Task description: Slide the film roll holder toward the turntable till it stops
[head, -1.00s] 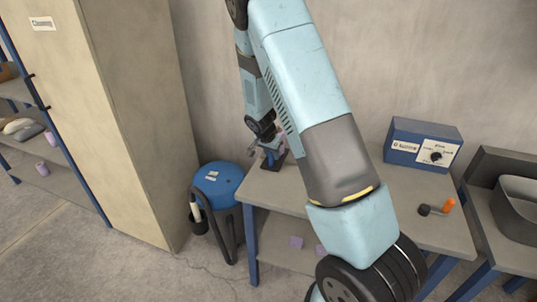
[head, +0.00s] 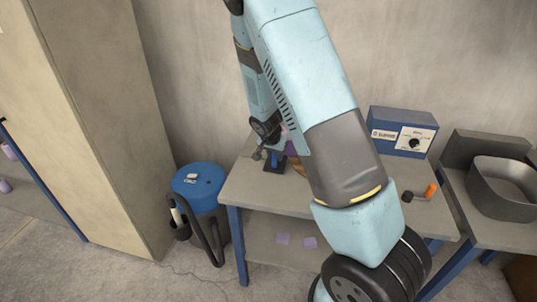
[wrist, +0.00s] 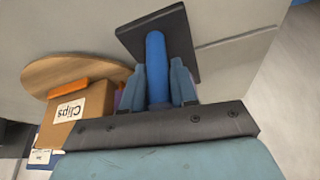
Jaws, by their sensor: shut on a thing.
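The film roll holder, a dark square base plate (wrist: 178,28) with an upright blue post (wrist: 156,62), stands on the workbench. My gripper (wrist: 157,85) is shut on the blue post, one finger on each side. In the head view the holder's base (head: 275,167) shows under my gripper (head: 272,150), near the bench's back left. The turntable, a round wooden disc (wrist: 50,73), lies left of the holder in the wrist view. In the head view only a sliver of it (head: 298,168) shows beside my arm.
A cardboard box marked Clips (wrist: 72,115) is by the turntable in the wrist view. A blue control box (head: 403,132) and an orange-handled tool (head: 422,193) are on the bench's right side. A blue canister (head: 200,188) stands left of the bench.

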